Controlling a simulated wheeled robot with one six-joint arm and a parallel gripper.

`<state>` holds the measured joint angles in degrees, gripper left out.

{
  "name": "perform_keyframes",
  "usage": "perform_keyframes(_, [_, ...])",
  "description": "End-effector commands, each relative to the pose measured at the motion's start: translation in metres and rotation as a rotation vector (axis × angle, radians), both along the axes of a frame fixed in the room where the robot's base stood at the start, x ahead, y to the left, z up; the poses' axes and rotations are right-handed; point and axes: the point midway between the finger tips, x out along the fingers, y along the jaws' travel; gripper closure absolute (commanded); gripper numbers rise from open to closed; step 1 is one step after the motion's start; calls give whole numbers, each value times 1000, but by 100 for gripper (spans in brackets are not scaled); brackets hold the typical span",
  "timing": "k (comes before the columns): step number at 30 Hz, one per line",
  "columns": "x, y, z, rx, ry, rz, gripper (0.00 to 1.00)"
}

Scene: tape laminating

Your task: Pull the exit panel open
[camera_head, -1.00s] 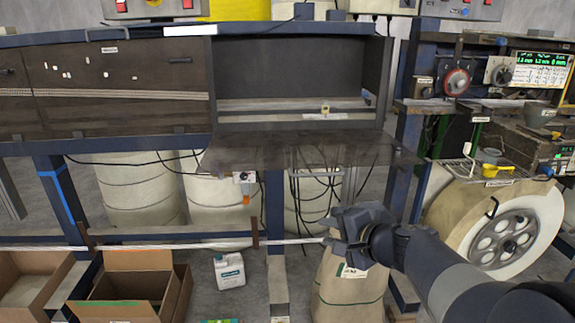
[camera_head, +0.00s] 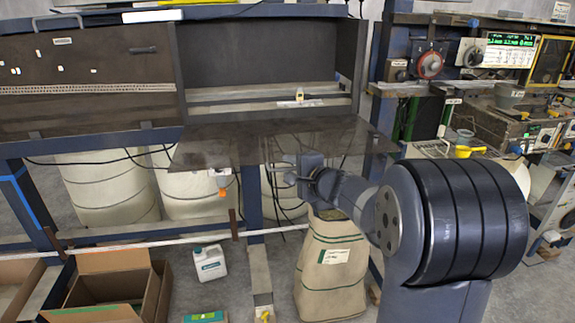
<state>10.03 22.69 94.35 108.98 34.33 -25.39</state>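A dark, see-through panel (camera_head: 215,145) is folded down and lies roughly level below the open bay (camera_head: 255,55) of the cabinet. I cannot read a label marking it as the exit panel. The panel to its left (camera_head: 85,70) is shut, with a dark handle (camera_head: 142,50) near its upper right. My gripper (camera_head: 283,168) is at the front edge of the folded-down panel, right of its middle. It overlaps the panel in the picture; I cannot tell whether they touch. The fingers are small and partly blend into the background, so their opening is unclear.
Below stand a tan sack (camera_head: 330,265), a white jug (camera_head: 209,262) and an open cardboard box (camera_head: 110,288). A white rail (camera_head: 150,243) runs across in front. A bench with instruments (camera_head: 490,50) stands at the right, with a yellow scoop (camera_head: 468,151).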

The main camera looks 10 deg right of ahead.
Motion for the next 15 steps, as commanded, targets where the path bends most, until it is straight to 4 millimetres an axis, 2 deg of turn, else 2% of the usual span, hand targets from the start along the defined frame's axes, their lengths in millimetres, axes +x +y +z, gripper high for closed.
perform_keyframes(6, [14, 6, -3, 0, 0, 0, 67])
perform_keyframes(15, [16, 7, -4, 0, 0, 0, 67])
